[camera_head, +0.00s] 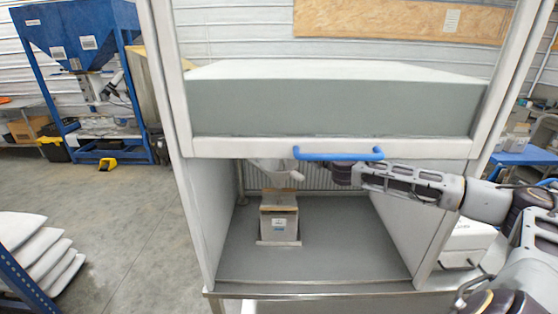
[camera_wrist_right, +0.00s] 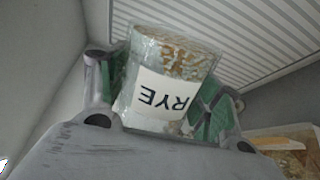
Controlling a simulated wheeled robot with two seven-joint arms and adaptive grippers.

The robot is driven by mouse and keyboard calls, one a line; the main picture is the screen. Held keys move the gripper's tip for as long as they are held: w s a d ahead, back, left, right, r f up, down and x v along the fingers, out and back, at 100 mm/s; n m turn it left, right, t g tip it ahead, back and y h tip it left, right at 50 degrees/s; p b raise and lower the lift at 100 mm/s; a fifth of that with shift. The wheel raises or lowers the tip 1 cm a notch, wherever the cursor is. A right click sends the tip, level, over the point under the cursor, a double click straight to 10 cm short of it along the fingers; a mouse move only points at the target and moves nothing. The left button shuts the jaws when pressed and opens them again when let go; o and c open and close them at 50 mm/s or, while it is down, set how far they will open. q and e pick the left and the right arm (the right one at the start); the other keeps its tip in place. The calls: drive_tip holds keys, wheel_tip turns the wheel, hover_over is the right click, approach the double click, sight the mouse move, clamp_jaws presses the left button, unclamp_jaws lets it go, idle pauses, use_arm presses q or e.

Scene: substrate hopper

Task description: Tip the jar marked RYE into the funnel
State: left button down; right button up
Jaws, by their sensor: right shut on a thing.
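The jar marked RYE (camera_wrist_right: 180,50) is clear, with a white label and brown grain showing at its upper end in the right wrist view. My right gripper (camera_wrist_right: 160,98) is shut on it, with a green-padded finger on each side. The label reads upside down there. In the head view my right arm reaches in from the right under the raised sash, and its gripper end is largely hidden. A pale rounded shape (camera_head: 271,166) hangs just below the sash edge; I cannot tell whether it is the funnel. My left gripper is out of view.
A labelled box (camera_head: 279,222) with a brown top stands on the grey cabinet floor (camera_head: 345,240). The sash with its blue handle (camera_head: 338,154) hangs low above the opening. Cabinet walls close in both sides; the floor right of the box is clear.

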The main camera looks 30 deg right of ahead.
drive_tip(key=shift+a+r+n, duration=0.25)
drive_tip(key=shift+r+n, duration=0.15)
drive_tip(key=shift+n, duration=0.3)
drive_tip(key=shift+a+r+n, duration=0.25)
drive_tip(key=shift+a+n, duration=0.1)
drive_tip(key=shift+n, duration=0.35)
drive_tip(key=shift+d+f+m, duration=0.15)
drive_tip(key=shift+f+m, duration=0.05)
drive_tip(key=shift+m, duration=0.1)
